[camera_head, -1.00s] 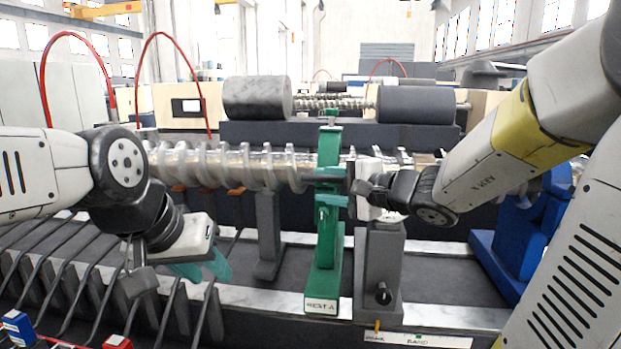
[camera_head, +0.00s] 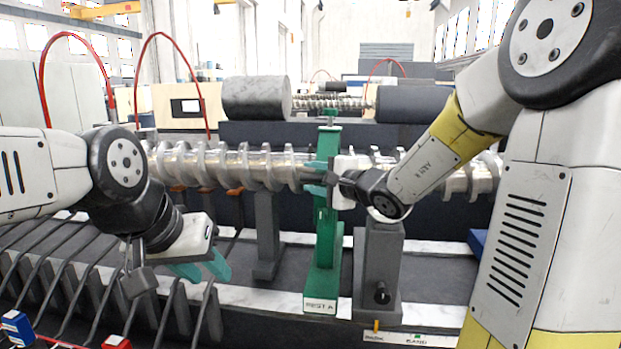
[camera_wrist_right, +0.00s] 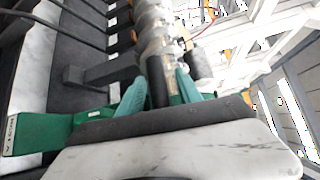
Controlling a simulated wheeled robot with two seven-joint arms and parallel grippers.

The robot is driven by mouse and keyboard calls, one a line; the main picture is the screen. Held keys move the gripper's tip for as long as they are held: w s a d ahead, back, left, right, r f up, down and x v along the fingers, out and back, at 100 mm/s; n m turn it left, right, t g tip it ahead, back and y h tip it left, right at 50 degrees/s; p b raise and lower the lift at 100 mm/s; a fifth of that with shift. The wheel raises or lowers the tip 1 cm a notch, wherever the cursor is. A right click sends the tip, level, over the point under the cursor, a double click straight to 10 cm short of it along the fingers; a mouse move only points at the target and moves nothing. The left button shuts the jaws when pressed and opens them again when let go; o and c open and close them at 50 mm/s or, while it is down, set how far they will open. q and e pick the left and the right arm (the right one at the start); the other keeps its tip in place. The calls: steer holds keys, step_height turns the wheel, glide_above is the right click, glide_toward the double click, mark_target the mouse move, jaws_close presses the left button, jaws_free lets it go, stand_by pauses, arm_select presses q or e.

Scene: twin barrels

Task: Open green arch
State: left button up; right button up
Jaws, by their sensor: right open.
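The green arch (camera_head: 323,262) stands upright at the middle of the bench, its label plate at its foot. Its upper part (camera_head: 329,142) rises across the silver screw shaft (camera_head: 225,165) and looks shut over it, though my right gripper hides part of it. My right gripper (camera_head: 314,178) is open in front of the arch at shaft height. In the right wrist view its teal fingers (camera_wrist_right: 159,88) are apart, with a dark bar between them; I cannot tell whether they touch it. The arch's green base (camera_wrist_right: 40,132) shows at left there. My left gripper (camera_head: 202,268) is open and empty at lower left.
A grey stand (camera_head: 379,270) with a dark knob is close right of the arch, and another grey support (camera_head: 267,235) is to its left. A rack of dark bars (camera_head: 100,275) lies below my left arm. Two grey rollers (camera_head: 257,97) sit behind the shaft.

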jaws_close()
stand_by(1.4)
